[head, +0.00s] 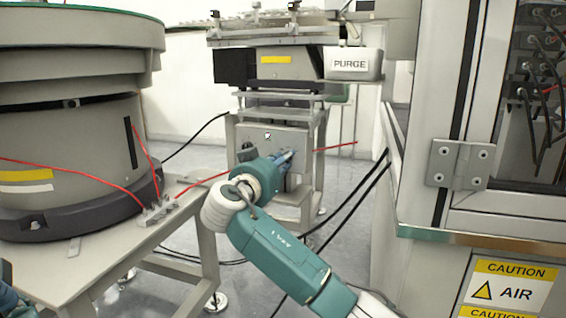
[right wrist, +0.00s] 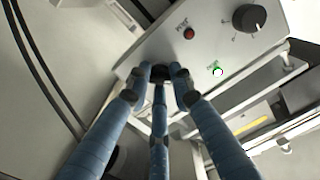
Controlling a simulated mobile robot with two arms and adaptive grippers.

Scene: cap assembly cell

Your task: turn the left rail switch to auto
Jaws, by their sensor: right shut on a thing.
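A grey control panel (head: 258,137) stands under the feeder in the middle of the head view. It also shows in the right wrist view (right wrist: 205,50), with a dark switch knob (right wrist: 160,73) near its lower edge. My right gripper (head: 286,158) is at the panel's front; in the right wrist view its blue fingers (right wrist: 161,78) are shut around that dark knob, largely hiding it. I cannot read the knob's setting or its labels. At the lower left corner, only a small blue part of my left gripper (head: 10,296) shows.
The panel also bears a red button (right wrist: 188,33), a larger black knob (right wrist: 249,17) and a green-ringed white light (right wrist: 217,70). A round bowl feeder (head: 75,130) stands left, a caution-marked cabinet (head: 420,255) right. Red and black cables run around the panel.

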